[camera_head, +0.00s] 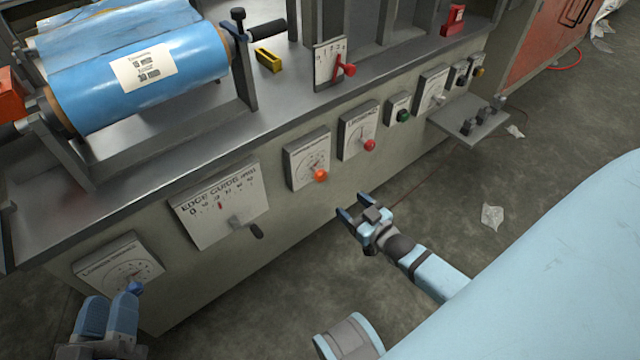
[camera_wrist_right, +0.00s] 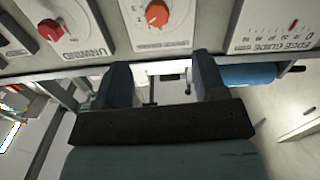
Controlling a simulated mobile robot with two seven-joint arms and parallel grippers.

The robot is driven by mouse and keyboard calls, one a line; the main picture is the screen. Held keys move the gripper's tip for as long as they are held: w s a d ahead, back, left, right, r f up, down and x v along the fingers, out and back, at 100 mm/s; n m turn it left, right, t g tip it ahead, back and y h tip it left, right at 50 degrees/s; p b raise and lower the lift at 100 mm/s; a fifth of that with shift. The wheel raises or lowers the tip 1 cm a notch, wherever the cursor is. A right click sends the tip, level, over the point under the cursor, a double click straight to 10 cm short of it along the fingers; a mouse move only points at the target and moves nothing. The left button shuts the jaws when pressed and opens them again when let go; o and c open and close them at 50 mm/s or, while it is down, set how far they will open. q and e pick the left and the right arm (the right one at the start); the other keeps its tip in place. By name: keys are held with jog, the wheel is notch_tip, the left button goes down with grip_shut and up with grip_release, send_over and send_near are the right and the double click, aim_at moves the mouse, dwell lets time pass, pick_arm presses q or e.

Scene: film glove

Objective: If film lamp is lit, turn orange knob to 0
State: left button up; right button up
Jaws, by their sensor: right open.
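The orange knob (camera_head: 320,175) sits on a white dial plate (camera_head: 303,151) on the machine's front. It also shows in the right wrist view (camera_wrist_right: 157,13), where its pointer setting is too small to read. My right gripper (camera_head: 354,211) is open and empty, below and right of the knob, apart from it. In the right wrist view its fingers (camera_wrist_right: 160,62) point toward the orange knob's plate. My left gripper (camera_head: 112,306) is at the lower left, near a blue knob (camera_head: 136,288); its opening is unclear. A small green round part (camera_head: 404,116) is on the panel; I cannot tell whether it is the film lamp.
The edge guide plate (camera_head: 222,206) with its lever is left of the orange knob. A red knob (camera_head: 369,145) is right of it. A blue film roll (camera_head: 150,65) lies on top of the machine. A small shelf (camera_head: 470,122) juts out at the right. Floor is free before the panel.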

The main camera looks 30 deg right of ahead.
aim_at(323, 179)
jog(key=w+b, duration=0.1)
jog(key=w, duration=0.3)
jog(key=w+b, duration=0.2)
jog(key=w, duration=0.2)
jog(key=w+b, duration=0.1)
jog(key=w, duration=0.3)
jog(key=shift+w+a+f+b, duration=0.3)
jog(key=shift+w+f+b, duration=0.05)
jog(key=shift+w, duration=0.05)
jog(key=shift+w+r, duration=0.1)
jog(key=shift+w, duration=0.5)
pick_arm(q)
notch_tip(323, 179, down, 6)
jog(key=m+g, duration=0.1)
jog(key=g, duration=0.1)
jog(key=shift+d+f, duration=0.15)
pick_arm(e)
jog(key=c, duration=0.9)
